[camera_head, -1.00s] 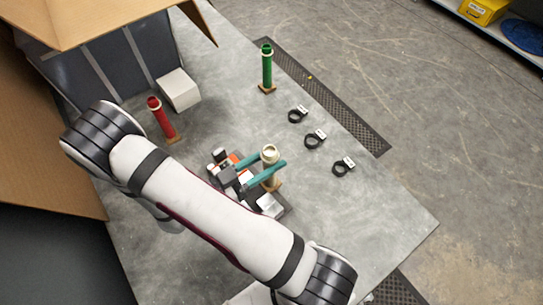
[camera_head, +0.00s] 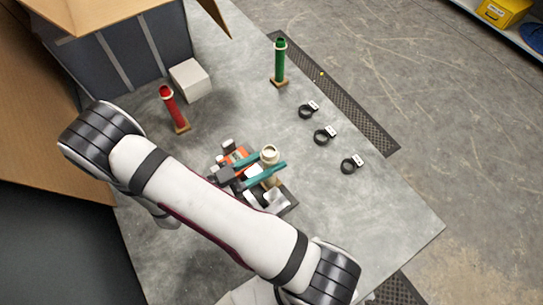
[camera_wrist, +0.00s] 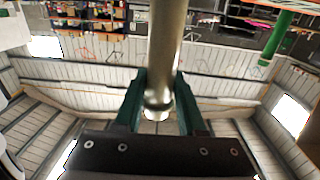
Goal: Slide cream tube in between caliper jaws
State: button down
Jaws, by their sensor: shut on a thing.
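The cream tube (camera_head: 269,165) stands roughly upright between the teal fingers of my gripper (camera_head: 266,170), which is shut on it. In the wrist view the cream tube (camera_wrist: 167,45) runs up from between the fingers (camera_wrist: 158,100), its end ring near the fingertips. Three small black ring-like clamps with white blocks stand in a row on the table to the right: far (camera_head: 307,110), middle (camera_head: 323,135) and near (camera_head: 350,164). They may be the calipers; their jaw openings are too small to make out. The tube is left of them and apart from them.
A green tube (camera_head: 280,65) stands on a wooden base at the far edge. A red tube (camera_head: 172,108) stands at the left beside a white block (camera_head: 190,80). A large cardboard-sided booth (camera_head: 120,50) fills the upper left. The grey table (camera_head: 370,215) is bare at the near right.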

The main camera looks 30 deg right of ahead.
jog(key=shift+s+a, duration=0.1)
jog(key=shift+a, duration=1)
jog(key=shift+c, duration=2.1)
grip_release()
